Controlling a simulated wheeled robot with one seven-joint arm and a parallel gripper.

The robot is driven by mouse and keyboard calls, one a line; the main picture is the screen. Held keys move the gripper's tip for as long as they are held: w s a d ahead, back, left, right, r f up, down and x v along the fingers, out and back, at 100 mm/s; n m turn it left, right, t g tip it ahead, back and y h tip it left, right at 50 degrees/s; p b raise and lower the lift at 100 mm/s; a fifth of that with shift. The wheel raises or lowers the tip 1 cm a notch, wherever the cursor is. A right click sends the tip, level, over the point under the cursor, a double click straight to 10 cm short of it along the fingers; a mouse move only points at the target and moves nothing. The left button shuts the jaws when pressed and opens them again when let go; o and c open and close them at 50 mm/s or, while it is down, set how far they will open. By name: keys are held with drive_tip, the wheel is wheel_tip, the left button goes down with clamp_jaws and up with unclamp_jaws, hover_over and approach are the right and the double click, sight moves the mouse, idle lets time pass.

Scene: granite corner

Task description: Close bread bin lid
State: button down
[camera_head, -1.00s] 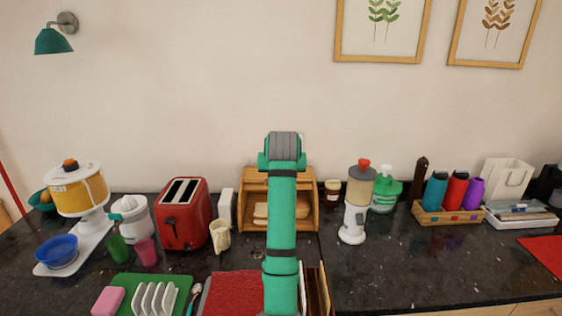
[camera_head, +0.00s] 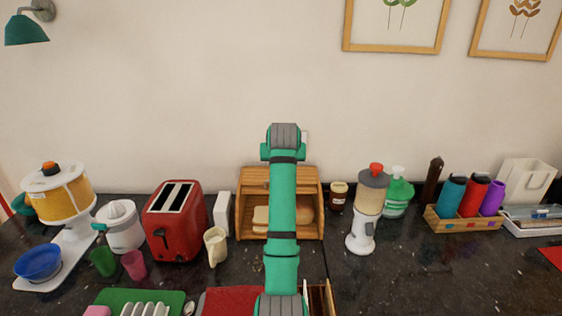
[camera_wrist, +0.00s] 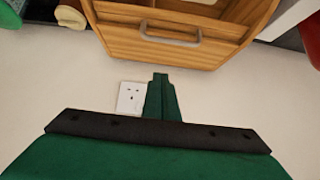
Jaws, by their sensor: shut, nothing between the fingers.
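The wooden bread bin (camera_head: 253,181) stands against the wall in the middle of the head view. Its front is open, and bread (camera_head: 260,218) shows inside. My green arm crosses in front of the bin and hides its middle and my gripper. In the wrist view the bin (camera_wrist: 120,37) is at the top, with a grey handle (camera_wrist: 170,41) on its wooden lid. My gripper (camera_wrist: 160,76) is shut and empty. Its fingertips appear just below the lid edge in that picture, apparently not touching it.
A red toaster (camera_head: 175,222) and a cream mug (camera_head: 215,246) stand left of the bin. A brown jar (camera_head: 338,197) and a white blender (camera_head: 360,220) stand to its right. A wall socket (camera_wrist: 131,98) shows near my fingers.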

drive_tip(key=x, duration=0.3)
drive_tip(key=shift+w+d+f, duration=0.15)
drive_tip(key=shift+d+f, duration=0.05)
drive_tip(key=shift+f, duration=0.05)
drive_tip(key=shift+x, duration=1)
drive_tip(key=shift+s+a+f, duration=0.1)
drive_tip(key=shift+s+f, duration=0.4)
drive_tip(key=shift+s, duration=0.35)
drive_tip(key=shift+s+a+f, duration=0.1)
drive_tip(key=shift+s+f, duration=0.35)
drive_tip(key=shift+s, duration=0.45)
drive_tip(key=shift+d, duration=0.1)
